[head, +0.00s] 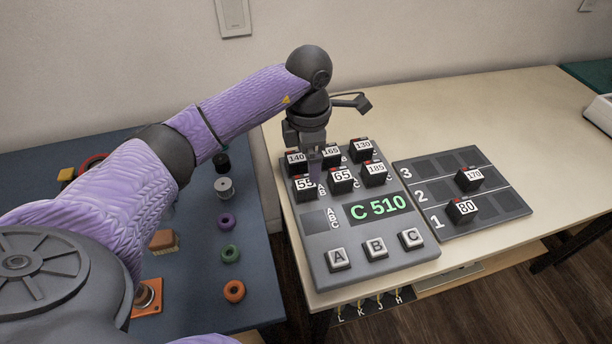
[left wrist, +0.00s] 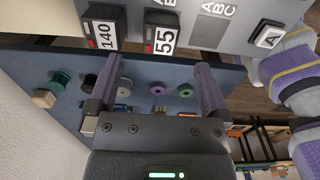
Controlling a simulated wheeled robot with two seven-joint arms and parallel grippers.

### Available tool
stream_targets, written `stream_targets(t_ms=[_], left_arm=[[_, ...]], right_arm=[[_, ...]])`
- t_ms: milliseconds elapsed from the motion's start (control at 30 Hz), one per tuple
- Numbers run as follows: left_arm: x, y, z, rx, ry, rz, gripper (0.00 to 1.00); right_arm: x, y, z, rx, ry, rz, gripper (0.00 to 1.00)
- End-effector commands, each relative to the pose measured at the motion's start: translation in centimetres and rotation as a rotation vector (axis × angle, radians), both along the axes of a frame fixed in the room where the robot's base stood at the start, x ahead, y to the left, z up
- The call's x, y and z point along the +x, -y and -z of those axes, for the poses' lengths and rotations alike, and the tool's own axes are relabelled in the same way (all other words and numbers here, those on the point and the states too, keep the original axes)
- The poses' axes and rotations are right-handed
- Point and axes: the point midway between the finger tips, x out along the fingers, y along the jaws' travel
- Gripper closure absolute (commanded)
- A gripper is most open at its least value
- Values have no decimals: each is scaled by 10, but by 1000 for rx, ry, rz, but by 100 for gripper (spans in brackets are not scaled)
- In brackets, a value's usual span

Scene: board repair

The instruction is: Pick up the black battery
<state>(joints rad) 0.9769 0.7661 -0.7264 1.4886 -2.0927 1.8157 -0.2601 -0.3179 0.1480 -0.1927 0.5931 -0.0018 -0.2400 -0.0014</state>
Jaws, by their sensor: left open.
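Several black block-shaped batteries with white number labels and red marks sit in the grey panel (head: 323,240). They read 140 (head: 296,160), 165 (head: 331,153), 130 (head: 362,149), 55 (head: 304,188), 65 (head: 342,179) and 185 (head: 375,173). Batteries 170 (head: 469,178) and 80 (head: 462,209) sit on the dark numbered tray (head: 506,183). My left gripper (head: 314,166) is open and empty over the panel's left side, by 140 and 55. In the left wrist view, batteries 140 (left wrist: 104,32) and 55 (left wrist: 162,36) lie beyond the open fingers (left wrist: 157,80). My right gripper is not in view.
The panel has a display reading C 510 (head: 378,207) and raised A, B and C buttons (head: 375,247). A blue-grey table (head: 196,300) at left carries spools and small parts. The beige table (head: 480,110) is clear behind the tray.

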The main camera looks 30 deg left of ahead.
Motion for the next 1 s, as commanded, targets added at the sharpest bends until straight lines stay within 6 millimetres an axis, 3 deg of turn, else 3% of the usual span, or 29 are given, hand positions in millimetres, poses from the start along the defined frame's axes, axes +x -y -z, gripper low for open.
stream_targets(t_ms=[33,333,567,667,1000], left_arm=[[-1,0,16,0,-6,-1,0],[-3,0,71,-3,-6,-1,0],[-2,-1,75,-1,0,-1,0],[-2,-1,75,-1,0,-1,17],[-2,-1,75,-1,0,-1,89]], right_arm=[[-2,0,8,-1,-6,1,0],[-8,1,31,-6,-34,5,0],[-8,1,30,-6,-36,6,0],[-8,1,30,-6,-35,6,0],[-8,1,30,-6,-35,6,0]])
